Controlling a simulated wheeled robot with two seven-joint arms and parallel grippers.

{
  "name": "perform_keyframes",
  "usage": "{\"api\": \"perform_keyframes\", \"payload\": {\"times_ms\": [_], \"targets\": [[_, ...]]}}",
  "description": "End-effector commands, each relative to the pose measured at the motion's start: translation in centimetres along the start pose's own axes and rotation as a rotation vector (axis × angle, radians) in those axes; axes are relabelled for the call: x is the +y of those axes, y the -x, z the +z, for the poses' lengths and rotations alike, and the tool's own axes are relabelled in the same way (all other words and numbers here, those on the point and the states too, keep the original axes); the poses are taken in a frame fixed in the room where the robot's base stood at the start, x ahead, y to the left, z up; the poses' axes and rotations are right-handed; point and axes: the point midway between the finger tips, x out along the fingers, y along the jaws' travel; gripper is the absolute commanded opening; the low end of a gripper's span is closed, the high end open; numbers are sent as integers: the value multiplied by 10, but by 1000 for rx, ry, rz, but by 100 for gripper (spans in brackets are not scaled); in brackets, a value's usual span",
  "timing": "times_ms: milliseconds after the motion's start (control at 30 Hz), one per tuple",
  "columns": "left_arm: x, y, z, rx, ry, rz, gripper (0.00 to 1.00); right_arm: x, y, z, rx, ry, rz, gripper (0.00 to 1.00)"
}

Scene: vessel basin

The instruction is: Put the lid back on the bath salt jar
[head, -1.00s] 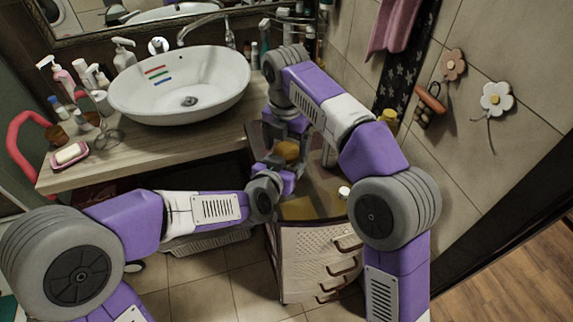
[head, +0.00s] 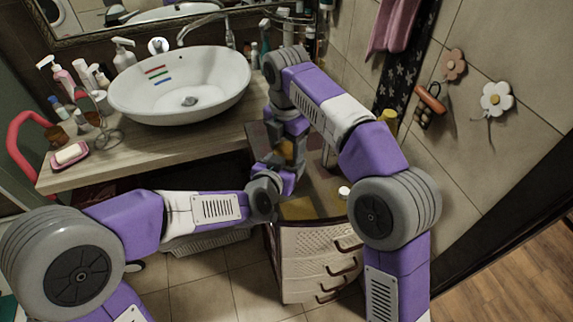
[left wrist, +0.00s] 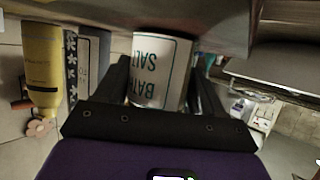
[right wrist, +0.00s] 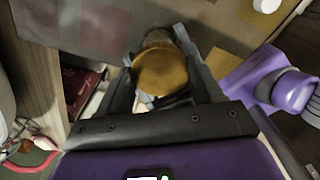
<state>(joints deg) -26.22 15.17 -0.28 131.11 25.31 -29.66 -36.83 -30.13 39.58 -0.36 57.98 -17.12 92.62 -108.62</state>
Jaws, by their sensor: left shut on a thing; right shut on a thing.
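The bath salt jar (left wrist: 162,70) is white with dark lettering and appears upside down in the left wrist view. My left gripper (left wrist: 160,88) is shut on it, with one finger on each side. The jar's mouth is hidden there by the gripper. The round orange-brown lid (right wrist: 160,72) is between the fingers of my right gripper (right wrist: 155,75), which is shut on it. In the head view the lid (head: 285,150) is partly covered by my right gripper, just above my left gripper. Whether lid and jar touch cannot be told.
Both grippers are over the drawer cabinet (head: 318,238), right of the counter (head: 150,152) with the basin (head: 182,105). A small white round item (head: 344,192) sits on the cabinet top. A yellow bottle (left wrist: 41,70) stands near the tiled wall.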

Motion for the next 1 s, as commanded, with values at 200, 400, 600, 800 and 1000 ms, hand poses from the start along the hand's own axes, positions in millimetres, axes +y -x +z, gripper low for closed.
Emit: {"api": "perform_keyframes", "payload": {"times_ms": [200,400,600,800,1000], "targets": [[1,0,0,1,-1,1,0,0,0,0,-1,-275,1,29],[1,0,0,1,-1,1,0,0,0,0,-1,-330,1,29],[1,0,0,1,-1,2,0,0,0,0,-1,-327,2,69],[0,0,0,1,0,0,0,0,0,0,0,-326,-1,91],[-1,0,-1,2,2,-3,0,0,1,0,1,-325,-4,91]]}}
